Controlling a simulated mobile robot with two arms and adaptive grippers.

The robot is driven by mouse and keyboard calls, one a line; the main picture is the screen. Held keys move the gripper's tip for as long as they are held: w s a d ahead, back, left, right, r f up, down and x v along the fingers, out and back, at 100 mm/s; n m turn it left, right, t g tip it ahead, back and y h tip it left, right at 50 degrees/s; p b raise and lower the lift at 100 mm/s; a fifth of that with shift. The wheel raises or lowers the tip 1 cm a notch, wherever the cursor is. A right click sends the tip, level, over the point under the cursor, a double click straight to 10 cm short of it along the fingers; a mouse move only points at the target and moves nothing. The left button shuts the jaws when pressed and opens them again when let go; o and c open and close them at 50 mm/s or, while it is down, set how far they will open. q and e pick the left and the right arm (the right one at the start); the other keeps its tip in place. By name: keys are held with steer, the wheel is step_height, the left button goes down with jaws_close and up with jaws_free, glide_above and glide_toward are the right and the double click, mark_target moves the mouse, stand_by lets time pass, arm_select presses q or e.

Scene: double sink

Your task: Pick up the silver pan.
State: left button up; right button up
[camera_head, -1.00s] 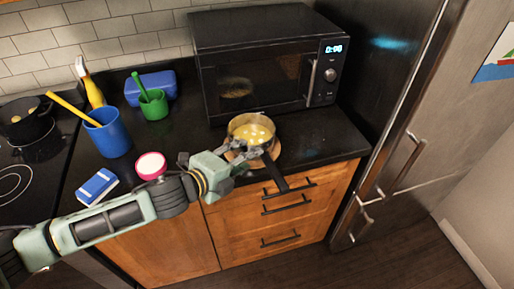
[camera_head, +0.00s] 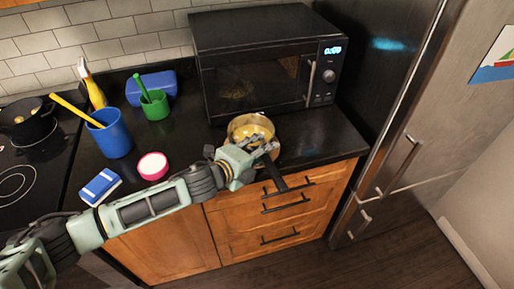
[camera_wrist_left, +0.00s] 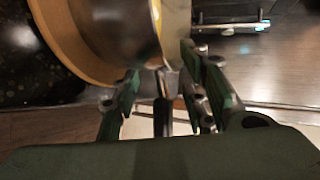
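The silver pan (camera_head: 250,125) stands on a round wooden board (camera_head: 276,153) on the counter before the microwave, with yellow pieces inside. Its black handle (camera_head: 273,176) points out over the counter's front edge. My left gripper (camera_head: 264,148) is at the near side of the pan, by the root of the handle. In the left wrist view the pan's side (camera_wrist_left: 115,28) fills the top. My left gripper's fingers (camera_wrist_left: 163,88) are apart there, with the dark handle (camera_wrist_left: 162,118) between them and gaps on both sides. My right gripper is not in view.
The microwave (camera_head: 260,70) stands close behind the pan, and the fridge (camera_head: 400,120) rises to the right. A pink-and-white round item (camera_head: 153,166), a blue cup (camera_head: 112,136), a green cup (camera_head: 154,105) and a sponge (camera_head: 100,186) stand on the left counter.

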arm_select(q)
steer(key=c, duration=0.9)
jaws_close()
steer(key=shift+s+f, duration=0.1)
steer(key=shift+f, duration=0.05)
steer(key=shift+r, duration=0.2)
